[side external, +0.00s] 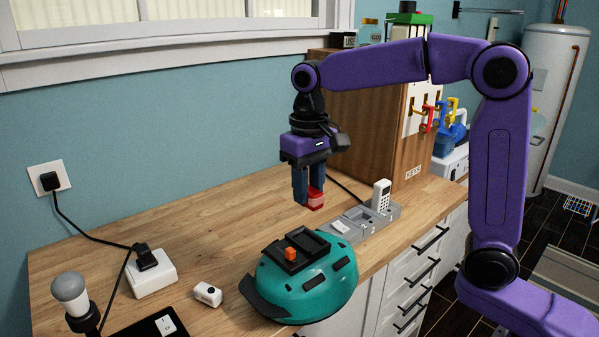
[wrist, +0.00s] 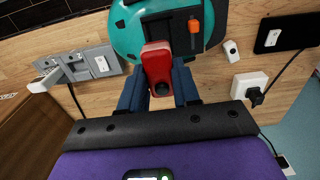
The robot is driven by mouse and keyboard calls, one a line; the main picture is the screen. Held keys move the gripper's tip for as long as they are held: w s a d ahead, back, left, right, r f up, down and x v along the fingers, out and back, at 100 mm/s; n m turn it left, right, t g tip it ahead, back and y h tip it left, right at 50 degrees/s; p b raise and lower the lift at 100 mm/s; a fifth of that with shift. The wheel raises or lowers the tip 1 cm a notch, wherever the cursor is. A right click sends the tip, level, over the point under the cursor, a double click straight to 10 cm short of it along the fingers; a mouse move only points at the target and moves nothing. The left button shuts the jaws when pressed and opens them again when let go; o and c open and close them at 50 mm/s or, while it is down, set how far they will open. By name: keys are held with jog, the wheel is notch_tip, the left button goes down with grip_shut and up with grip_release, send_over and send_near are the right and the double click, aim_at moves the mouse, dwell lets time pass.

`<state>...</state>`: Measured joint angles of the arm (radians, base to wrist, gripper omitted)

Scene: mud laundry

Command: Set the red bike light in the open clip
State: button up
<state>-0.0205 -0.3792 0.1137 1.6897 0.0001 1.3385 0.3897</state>
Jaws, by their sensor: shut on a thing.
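My gripper (side external: 309,202) is shut on the red bike light (side external: 316,199) and holds it in the air above the wooden counter, behind the teal helmet (side external: 325,285). In the wrist view the red light (wrist: 158,65) sits between the blue fingers of my gripper (wrist: 159,88). The helmet lies on the counter with a black tray-like mount (side external: 283,262) on top. An orange piece (side external: 291,254) stands on that mount; it also shows in the wrist view (wrist: 194,26). I cannot tell for sure which part is the open clip.
A grey sectioned tray (side external: 352,232) with a white handset (side external: 381,195) is right of the helmet. A small white device (side external: 208,294), a white power box (side external: 152,273) and a bulb lamp (side external: 71,294) stand at left. The counter behind the helmet is clear.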

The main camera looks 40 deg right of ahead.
jog(key=shift+f, duration=3.4)
jog(key=shift+f, duration=1.15)
dwell(2.3)
jog(key=o, duration=0.9)
jog(key=c, duration=0.4)
jog(key=shift+o, duration=0.2)
